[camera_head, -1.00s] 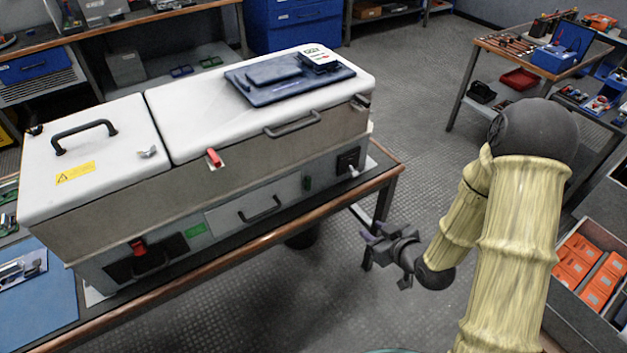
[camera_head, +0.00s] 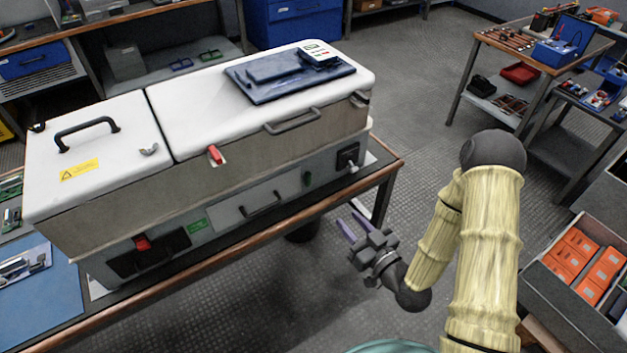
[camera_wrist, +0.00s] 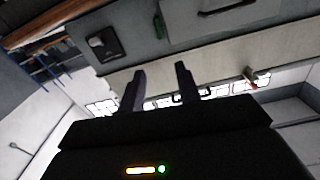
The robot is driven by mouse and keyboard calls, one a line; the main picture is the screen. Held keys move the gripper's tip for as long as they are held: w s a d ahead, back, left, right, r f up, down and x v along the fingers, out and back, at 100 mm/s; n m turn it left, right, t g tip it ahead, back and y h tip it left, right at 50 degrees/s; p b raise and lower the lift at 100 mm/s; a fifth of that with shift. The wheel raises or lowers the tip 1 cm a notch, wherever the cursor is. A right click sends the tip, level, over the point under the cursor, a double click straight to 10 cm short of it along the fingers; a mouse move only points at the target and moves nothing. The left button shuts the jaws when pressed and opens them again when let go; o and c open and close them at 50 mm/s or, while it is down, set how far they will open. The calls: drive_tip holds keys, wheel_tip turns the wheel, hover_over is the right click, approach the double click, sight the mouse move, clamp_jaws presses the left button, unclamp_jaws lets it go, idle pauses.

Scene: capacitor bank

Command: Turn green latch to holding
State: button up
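The green latch (camera_head: 307,179) is a small dark green piece on the lower front panel of the white-topped cabinet (camera_head: 120,150), right of a drawer handle. It looks upright. It also shows near the top of the wrist view (camera_wrist: 159,26). My gripper (camera_head: 352,222) is in front of the bench, to the right of and below the latch, apart from it. In the wrist view its two fingers (camera_wrist: 160,72) are spread with nothing between them. The exact angle of the latch is too small to tell.
A red latch (camera_head: 215,155) sits on the lid seam and a red knob (camera_head: 142,242) on the lower left panel. A black switch plate (camera_head: 348,158) is right of the green latch. The bench edge (camera_head: 250,249) juts out below. The floor in front is clear.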

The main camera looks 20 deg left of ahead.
drive_tip(key=shift+w+a+b, duration=0.5)
drive_tip(key=shift+b, duration=1.15)
drive_tip(key=b, duration=0.2)
approach(310, 176)
drive_tip(key=x, duration=0.8)
drive_tip(key=shift+w+a, duration=0.1)
drive_tip(key=shift+w, duration=0.05)
clamp_jaws()
